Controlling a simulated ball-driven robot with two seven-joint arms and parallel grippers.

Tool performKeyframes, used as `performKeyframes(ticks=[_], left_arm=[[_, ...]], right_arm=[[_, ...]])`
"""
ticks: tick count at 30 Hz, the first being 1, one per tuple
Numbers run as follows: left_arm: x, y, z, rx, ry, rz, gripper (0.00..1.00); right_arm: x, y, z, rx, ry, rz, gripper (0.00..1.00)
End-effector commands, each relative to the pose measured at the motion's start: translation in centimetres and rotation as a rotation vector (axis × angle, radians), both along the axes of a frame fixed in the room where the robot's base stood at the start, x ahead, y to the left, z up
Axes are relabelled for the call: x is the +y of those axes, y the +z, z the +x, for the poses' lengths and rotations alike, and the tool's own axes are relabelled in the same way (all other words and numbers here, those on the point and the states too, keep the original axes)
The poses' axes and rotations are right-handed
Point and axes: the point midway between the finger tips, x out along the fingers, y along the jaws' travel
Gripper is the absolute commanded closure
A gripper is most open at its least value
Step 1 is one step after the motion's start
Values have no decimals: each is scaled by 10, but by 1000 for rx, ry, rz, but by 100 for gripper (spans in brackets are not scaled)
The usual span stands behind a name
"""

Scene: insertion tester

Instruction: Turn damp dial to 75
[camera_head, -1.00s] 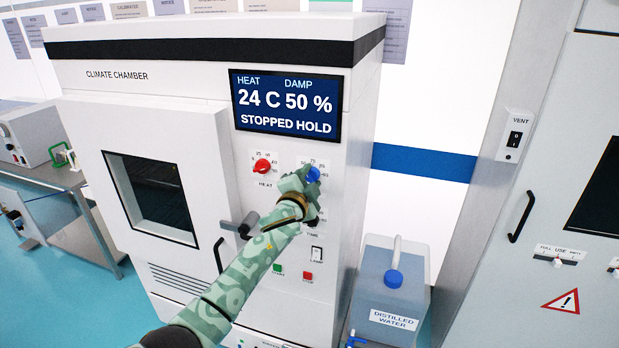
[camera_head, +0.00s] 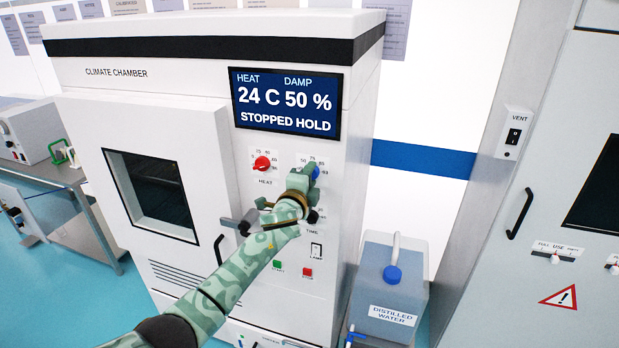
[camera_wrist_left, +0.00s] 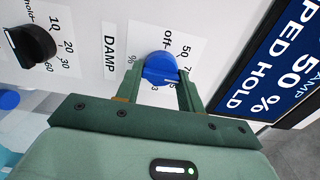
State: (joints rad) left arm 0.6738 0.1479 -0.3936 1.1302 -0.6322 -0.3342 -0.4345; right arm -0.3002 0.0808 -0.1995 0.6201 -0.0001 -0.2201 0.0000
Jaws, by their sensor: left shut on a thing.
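The blue damp dial (camera_wrist_left: 160,68) sits on a white scale plate on the chamber's front panel. In the head view only a sliver of the dial (camera_head: 315,172) shows beside my gripper. My left gripper (camera_wrist_left: 161,80) is shut on the damp dial, one finger on each side of it; it also shows in the head view (camera_head: 308,172). The display (camera_head: 286,104) reads heat 24 C, damp 50 % and STOPPED HOLD. The dial's pointer mark is not clear to me. My right gripper is not in view.
The red heat dial (camera_head: 262,163) is left of the damp dial. The black time dial (camera_wrist_left: 32,45) is on its other side. A lamp switch (camera_head: 316,251), green button (camera_head: 278,265) and red button (camera_head: 307,272) are below. A distilled water container (camera_head: 388,290) stands at right.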

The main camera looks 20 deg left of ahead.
Motion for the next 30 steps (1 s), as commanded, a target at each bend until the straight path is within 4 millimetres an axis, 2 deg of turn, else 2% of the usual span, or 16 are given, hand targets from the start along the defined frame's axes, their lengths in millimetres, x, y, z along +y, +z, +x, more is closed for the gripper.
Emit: performKeyframes(ticks=[9, 10, 11, 12, 23, 26, 30], left_arm=[[-1, -4, -1, 6, -1, 0, 85], [-1, -3, -1, 6, -1, 0, 53], [-1, -3, -1, 5, -1, 0, 45], [-1, -3, -1, 5, -1, 0, 41], [1, -1, -6, 3, 1, 1, 41], [1, 0, -19, 3, -1, 0, 41], [2, 0, -53, 3, -2, 0, 41]], right_arm=[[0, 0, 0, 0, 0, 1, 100], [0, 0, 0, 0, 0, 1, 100], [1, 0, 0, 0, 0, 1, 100], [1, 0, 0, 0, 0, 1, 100], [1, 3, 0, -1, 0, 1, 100], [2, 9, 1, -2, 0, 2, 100], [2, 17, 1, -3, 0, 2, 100]])
